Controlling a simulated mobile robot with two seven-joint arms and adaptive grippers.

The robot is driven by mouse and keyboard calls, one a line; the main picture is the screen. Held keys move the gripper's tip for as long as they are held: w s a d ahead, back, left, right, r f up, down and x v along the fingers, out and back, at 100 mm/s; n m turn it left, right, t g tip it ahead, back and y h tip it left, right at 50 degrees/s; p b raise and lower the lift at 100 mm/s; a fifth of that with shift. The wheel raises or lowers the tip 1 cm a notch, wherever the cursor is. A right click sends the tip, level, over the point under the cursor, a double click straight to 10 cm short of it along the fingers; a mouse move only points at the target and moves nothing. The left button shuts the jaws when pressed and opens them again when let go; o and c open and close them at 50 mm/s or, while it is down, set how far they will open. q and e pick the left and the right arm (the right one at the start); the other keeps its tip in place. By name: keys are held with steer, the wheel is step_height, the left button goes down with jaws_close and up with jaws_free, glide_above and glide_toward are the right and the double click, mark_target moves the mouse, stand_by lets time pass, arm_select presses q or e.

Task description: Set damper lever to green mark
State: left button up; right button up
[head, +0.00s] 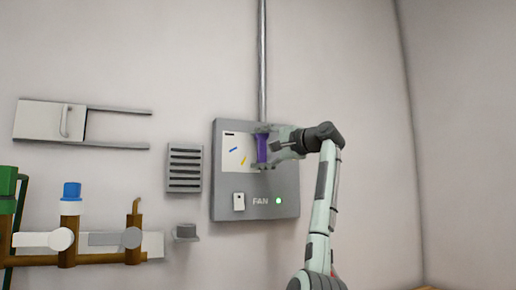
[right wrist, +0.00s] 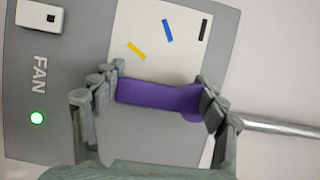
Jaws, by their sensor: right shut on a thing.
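A grey wall panel (head: 223,178) marked FAN carries a white plate (head: 233,141) with a black, a blue and a yellow mark. No green mark shows; part of the plate is hidden behind the lever and my fingers. The purple damper lever (head: 262,148) stands upright at the plate's right side. My right gripper (head: 263,147) has come in from the right and is shut on the lever. In the right wrist view the purple lever (right wrist: 160,98) spans between the two fingers (right wrist: 160,92). My left gripper is not in view.
Below the plate are a white switch (head: 239,201) and a lit green lamp (head: 279,201). A conduit (head: 262,60) rises from the panel's top. A vent (head: 184,167) and brown pipes with valves (head: 70,235) are to the left. The wall on the right is bare.

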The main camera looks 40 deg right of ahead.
steer(key=o, duration=1.7)
steer(key=s, duration=0.8)
steer(key=s+d, duration=0.1)
steer(key=s, duration=0.3)
